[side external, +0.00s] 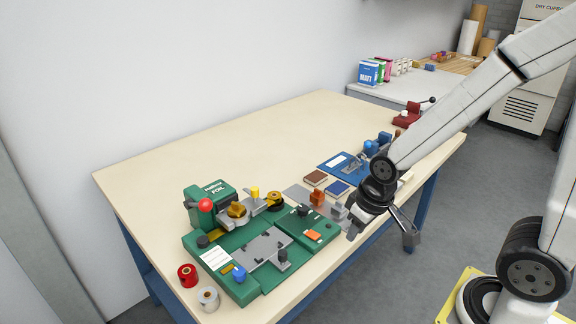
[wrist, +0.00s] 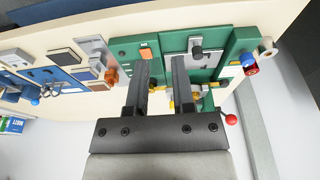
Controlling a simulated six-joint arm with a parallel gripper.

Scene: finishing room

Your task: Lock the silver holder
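The green foil machine (side external: 212,275) stands at the table's front left; it also shows in the wrist view (wrist: 228,45). A silver-grey plate (side external: 258,248) with a dark knob (side external: 283,256) lies on its bed. The knob also shows in the wrist view (wrist: 196,52). Another silver-grey piece (side external: 338,210) stands beside an orange block (side external: 318,198), to the right of the machine. I cannot tell for sure which silver piece is the holder, nor its lock state. My gripper (wrist: 160,68) is open and empty, above the table's front edge in the side view (side external: 353,230).
Red (side external: 187,274) and silver (side external: 208,298) rolls stand at the front left. A red ball knob (side external: 205,204) rises from the machine. The table's back left is clear.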

